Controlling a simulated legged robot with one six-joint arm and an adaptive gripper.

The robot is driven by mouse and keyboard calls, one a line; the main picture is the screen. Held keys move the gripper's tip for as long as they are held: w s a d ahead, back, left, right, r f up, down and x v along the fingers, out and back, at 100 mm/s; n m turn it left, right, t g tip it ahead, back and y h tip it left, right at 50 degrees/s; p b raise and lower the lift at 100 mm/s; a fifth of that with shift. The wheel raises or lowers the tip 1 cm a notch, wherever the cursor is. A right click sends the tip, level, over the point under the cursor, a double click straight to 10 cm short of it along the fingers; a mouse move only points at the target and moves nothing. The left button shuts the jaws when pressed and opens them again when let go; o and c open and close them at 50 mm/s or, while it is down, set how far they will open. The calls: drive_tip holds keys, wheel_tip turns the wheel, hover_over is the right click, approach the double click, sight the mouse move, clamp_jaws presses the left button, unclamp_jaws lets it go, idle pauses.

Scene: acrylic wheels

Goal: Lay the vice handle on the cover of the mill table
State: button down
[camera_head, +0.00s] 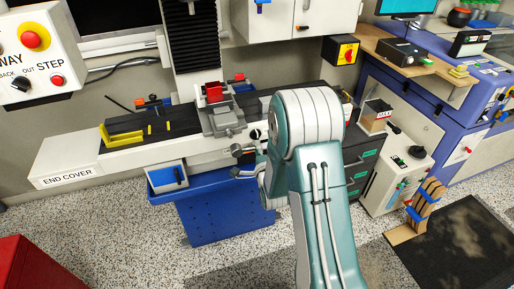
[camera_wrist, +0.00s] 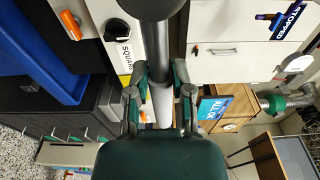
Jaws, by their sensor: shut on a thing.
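The white box labelled END COVER (camera_head: 68,163) sits at the left end of the mill table, with a bare top. The dark top of the mill table (camera_head: 130,138) runs right from it to the grey vice (camera_head: 222,122). My gripper (camera_head: 262,160) is at the table's front edge, right of the vice, partly hidden behind my arm. In the wrist view my gripper (camera_wrist: 160,85) is shut on a grey metal rod (camera_wrist: 162,50), which looks like the vice handle. Its thick dark round end shows at the top. I cannot tell whether it is still seated in the vice.
A yellow bracket (camera_head: 122,133) and small yellow pieces lie on the table's left part. A blue tray (camera_head: 225,212) hangs below the table. The black mill column (camera_head: 195,40) stands behind. A white control panel (camera_head: 40,50) is at the upper left. Open speckled floor lies in front.

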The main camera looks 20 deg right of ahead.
drive_tip(key=shift+s+a+f+m, duration=0.1)
drive_tip(key=shift+s+f+m, duration=0.1)
drive_tip(key=shift+f+m, duration=0.7)
drive_tip(key=shift+w+r, duration=0.1)
drive_tip(key=shift+r, duration=0.15)
drive_tip(key=shift+w, duration=2.45)
drive_tip(key=shift+w+r, duration=0.1)
drive_tip(key=shift+w, duration=1.45)
drive_tip(key=shift+c, duration=2.2)
unclamp_jaws()
